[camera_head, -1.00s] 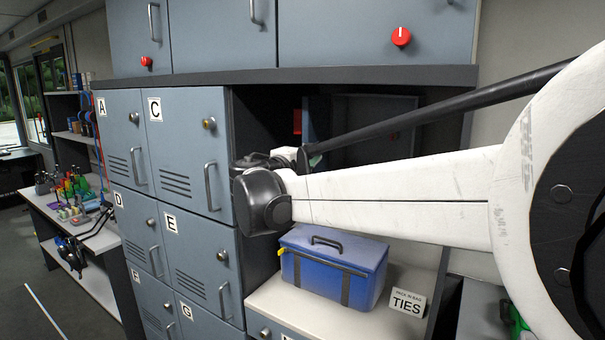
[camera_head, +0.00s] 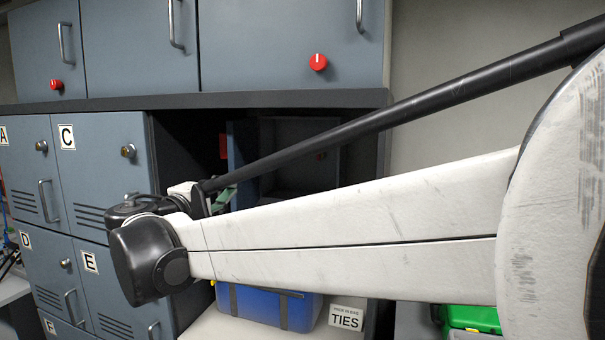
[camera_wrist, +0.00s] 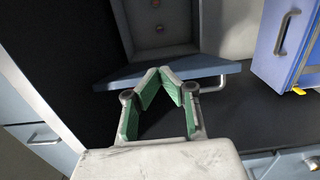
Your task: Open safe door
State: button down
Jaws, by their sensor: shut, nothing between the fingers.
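The safe (camera_head: 290,135) is a grey recessed box at the back of the dark open bay. A blue-grey panel, apparently its door (camera_head: 236,150), stands out from its left side, so it looks open. In the wrist view the door (camera_wrist: 120,85) appears as a blue-grey slab with a handle (camera_wrist: 217,86) on its outer side. The safe's inside, with small red spots, shows beyond it. My gripper (camera_wrist: 165,70) has green-padded fingers with tips together and nothing between them. The tips overlap the door in the picture; I cannot tell if they touch. My arm hides most of the gripper in the head view.
Blue-grey lockers (camera_head: 105,160) stand left of the bay, with cabinets and red knobs (camera_head: 318,62) above. A green case (camera_head: 472,318) is at lower right.

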jog(key=a+v, duration=0.1)
jog(key=v, duration=0.7)
jog(key=shift+w+a+y, duration=0.3)
jog(key=shift+a, duration=0.1)
jog(key=x, duration=1.1)
jog(key=shift+w+d, duration=0.15)
jog(key=shift+d, duration=0.15)
jog(key=shift+d+r, duration=0.1)
